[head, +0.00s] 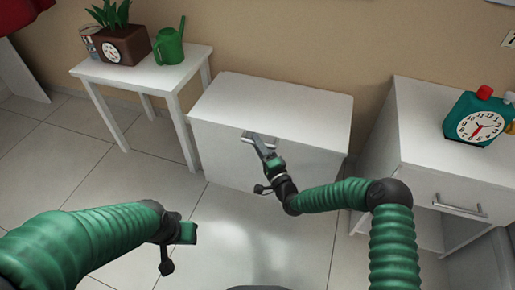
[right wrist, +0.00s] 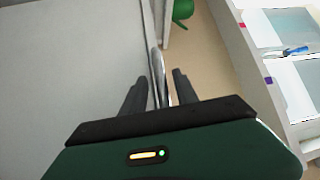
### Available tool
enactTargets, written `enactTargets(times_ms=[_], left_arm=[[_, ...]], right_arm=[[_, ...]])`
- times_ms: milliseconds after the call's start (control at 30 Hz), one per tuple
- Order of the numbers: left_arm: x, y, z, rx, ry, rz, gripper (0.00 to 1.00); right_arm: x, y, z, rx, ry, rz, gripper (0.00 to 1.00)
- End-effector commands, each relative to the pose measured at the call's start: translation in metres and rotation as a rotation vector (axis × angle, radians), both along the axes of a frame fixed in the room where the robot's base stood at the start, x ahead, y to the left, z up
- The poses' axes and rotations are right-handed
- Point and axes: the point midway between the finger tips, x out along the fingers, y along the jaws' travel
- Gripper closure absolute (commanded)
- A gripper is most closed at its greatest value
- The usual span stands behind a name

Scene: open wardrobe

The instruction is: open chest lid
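The white chest (head: 272,107) stands against the wall in the middle of the head view, with its lid down. A metal handle (head: 246,137) is on its front, just below the lid edge. My right gripper (head: 259,142) is at this handle. In the right wrist view the handle (right wrist: 158,66) lies between the two fingers of the right gripper (right wrist: 161,76), with gaps showing on both sides. My left gripper (head: 188,232) is low at the left, away from the chest, and its fingers are not clear.
A white side table (head: 146,72) with a plant in a clock-faced pot (head: 122,46) and a green watering can (head: 169,43) stands left of the chest. A white cabinet (head: 437,140) with a green clock (head: 478,121) stands at the right. The tiled floor in front is clear.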

Motion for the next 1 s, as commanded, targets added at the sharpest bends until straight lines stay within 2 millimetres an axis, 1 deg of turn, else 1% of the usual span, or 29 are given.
enactTargets(times_ms=[100,267,300,567,1000], left_arm=[[0.0,0.0,-0.0024,0.0,0.0,0.0,0.64],[0.0,0.0,-0.0015,0.0,0.0,0.0,0.64],[0.0,0.0,-0.0015,0.0,0.0,0.0,0.64],[0.0,0.0,-0.0015,0.0,0.0,0.0,0.64],[0.0001,0.0,-0.0017,0.0,0.0,0.0,0.64]], right_arm=[[0.0045,0.0019,0.0012,0.0,0.0,-0.001,0.64],[0.0045,0.0018,0.0018,0.0,0.0,-0.001,0.64],[0.0043,0.0019,0.0017,0.0,0.0,0.0,0.66],[0.0041,0.0017,0.0013,-0.001,0.0,0.0,1.0],[0.0038,0.0016,-0.0003,-0.003,0.003,-0.001,1.0]])
